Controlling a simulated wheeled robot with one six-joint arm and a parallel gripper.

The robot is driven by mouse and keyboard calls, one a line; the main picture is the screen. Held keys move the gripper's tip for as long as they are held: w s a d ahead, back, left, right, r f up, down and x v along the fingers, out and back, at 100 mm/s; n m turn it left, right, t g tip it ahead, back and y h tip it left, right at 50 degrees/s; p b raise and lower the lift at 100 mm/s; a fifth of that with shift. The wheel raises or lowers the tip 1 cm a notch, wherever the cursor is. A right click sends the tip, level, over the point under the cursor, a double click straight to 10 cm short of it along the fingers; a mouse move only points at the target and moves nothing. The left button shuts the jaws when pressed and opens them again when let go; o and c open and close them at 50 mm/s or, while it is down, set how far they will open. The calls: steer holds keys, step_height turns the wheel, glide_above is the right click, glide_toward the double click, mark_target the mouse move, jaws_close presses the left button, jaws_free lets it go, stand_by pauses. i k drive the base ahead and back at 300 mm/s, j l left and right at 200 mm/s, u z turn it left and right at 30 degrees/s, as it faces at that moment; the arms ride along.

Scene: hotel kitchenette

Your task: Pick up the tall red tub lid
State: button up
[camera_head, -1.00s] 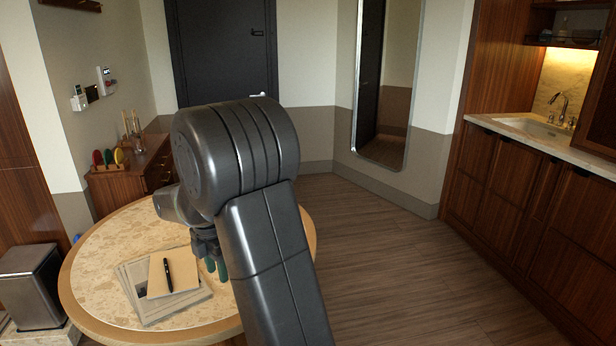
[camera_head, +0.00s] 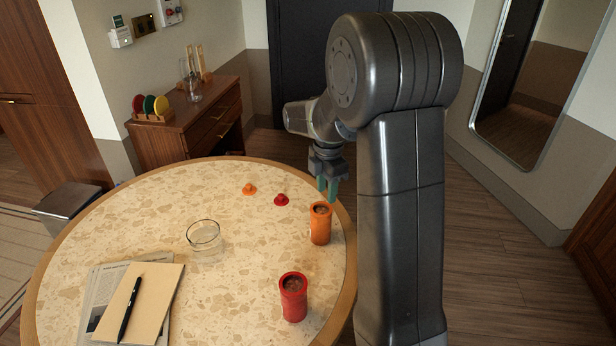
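A small red lid (camera_head: 281,200) with a knob lies flat on the round table. The open red tub (camera_head: 293,298) stands upright near the table's front right, with brown contents showing. An orange lid (camera_head: 249,189) lies left of the red lid. An open orange tub (camera_head: 320,224) stands right of and nearer than the red lid. My gripper (camera_head: 328,189) points down, to the right of the red lid in the picture and above the far side of the orange tub. Its two green fingers look apart, with nothing seen between them.
The round table (camera_head: 200,285) also holds a glass bowl (camera_head: 203,236) and a notepad (camera_head: 140,303) with a black pen on papers. A wooden cabinet (camera_head: 190,125) stands behind with coloured discs and a glass. The table around the lids is clear.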

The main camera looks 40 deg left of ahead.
mark_target(280, 201)
steer(key=i+u, duration=0.15)
steer(key=i, duration=0.35)
steer(key=i+l+u, duration=0.1)
steer(key=i, duration=0.4)
steer(key=i+l+u, duration=0.15)
steer(key=i, duration=0.4)
steer(key=u, duration=1.3)
